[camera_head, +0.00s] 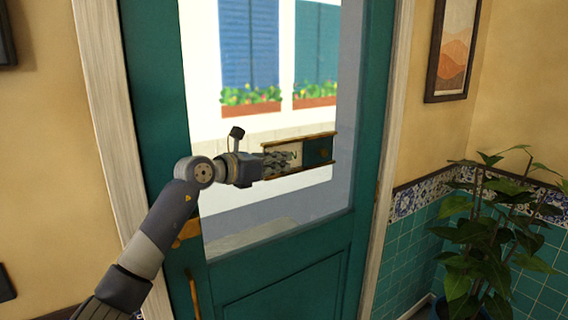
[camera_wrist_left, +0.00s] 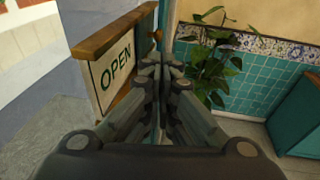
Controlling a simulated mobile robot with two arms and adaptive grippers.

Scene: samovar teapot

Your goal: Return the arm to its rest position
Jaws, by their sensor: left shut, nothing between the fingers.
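My left arm reaches up from the bottom left of the head view. Its gripper (camera_head: 288,162) is in front of the glass of a teal door (camera_head: 160,80), beside a small hanging sign (camera_head: 318,151) with wooden edges. In the left wrist view the gripper (camera_wrist_left: 162,62) is shut with nothing between its fingers. The sign there (camera_wrist_left: 112,72) reads OPEN and is just left of the fingers; I cannot tell whether they touch it. My right gripper is in neither view.
A brass door handle (camera_head: 193,292) is low on the door's left side, near my arm. A potted plant (camera_head: 490,235) stands at the right by the tiled wall (camera_head: 405,245). A framed picture (camera_head: 452,48) hangs above. The space between door and plant looks free.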

